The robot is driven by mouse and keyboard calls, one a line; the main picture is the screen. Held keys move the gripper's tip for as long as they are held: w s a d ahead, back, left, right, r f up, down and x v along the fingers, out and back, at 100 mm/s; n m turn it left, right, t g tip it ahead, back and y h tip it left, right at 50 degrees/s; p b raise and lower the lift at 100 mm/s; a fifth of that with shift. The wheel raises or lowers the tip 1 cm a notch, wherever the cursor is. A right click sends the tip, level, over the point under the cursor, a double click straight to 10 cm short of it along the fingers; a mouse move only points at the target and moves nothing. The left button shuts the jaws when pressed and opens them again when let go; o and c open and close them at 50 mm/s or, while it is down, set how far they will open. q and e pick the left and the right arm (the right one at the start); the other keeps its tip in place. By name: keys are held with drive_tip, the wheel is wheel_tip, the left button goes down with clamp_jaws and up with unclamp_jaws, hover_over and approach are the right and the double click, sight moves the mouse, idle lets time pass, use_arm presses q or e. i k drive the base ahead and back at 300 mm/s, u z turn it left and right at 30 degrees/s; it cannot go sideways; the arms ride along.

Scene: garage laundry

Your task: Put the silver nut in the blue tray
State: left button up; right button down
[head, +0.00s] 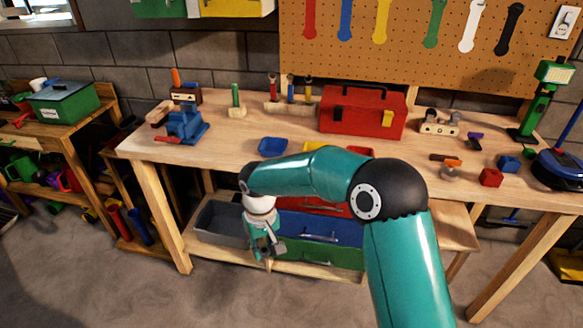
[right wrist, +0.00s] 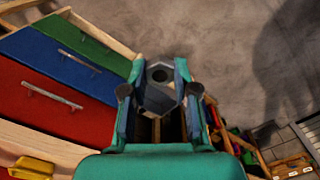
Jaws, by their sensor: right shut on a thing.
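The blue tray (head: 273,146) sits on the workbench near its front edge, left of the yellow and red trays. My right gripper (head: 266,254) hangs in front of the bench, below the bench top, pointing down. In the right wrist view, my right gripper (right wrist: 160,95) is shut on the silver nut (right wrist: 160,98), a hexagonal piece with a round hole, held between its two fingers. In the head view the nut is too small to make out. My left gripper is not in view.
A yellow tray (head: 314,146) stands beside the blue one, with a red toolbox (head: 362,112) behind. A blue vise (head: 184,126) is to the left. Under the bench are a grey bin (head: 217,220) and red, blue (head: 330,229) and green drawers near my gripper. My right arm covers part of the bench front.

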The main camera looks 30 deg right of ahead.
sight(273, 148)
drive_tip(key=z, duration=0.25)
drive_tip(key=k, duration=0.15)
drive_tip(key=z, duration=0.1)
drive_tip(key=i, duration=1)
drive_tip(key=u, duration=0.05)
